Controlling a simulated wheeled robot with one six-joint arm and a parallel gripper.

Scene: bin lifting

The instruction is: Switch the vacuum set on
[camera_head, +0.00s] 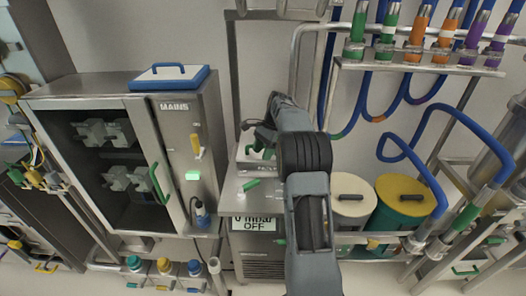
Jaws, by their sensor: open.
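The vacuum set (262,215) is a grey metal unit in the middle of the head view, partly hidden behind my arm. Its display (254,224) reads "0 mbar OFF". A small green lever or switch (251,184) sits on its front, above the display. My gripper (257,139) is above and behind that switch, over the unit's top, apart from the switch as far as I can see. My gripper is open. Its fingertips are small, dark and partly covered by the wrist, so details are hard to make out.
A cabinet labelled MAINS (174,107), with a yellow handle (196,146), stands left. A blue-rimmed tray (168,78) lies on it. White (352,205) and yellow-topped (400,203) drums stand right. Blue hoses (400,150) hang below a rack of colored connectors (420,66).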

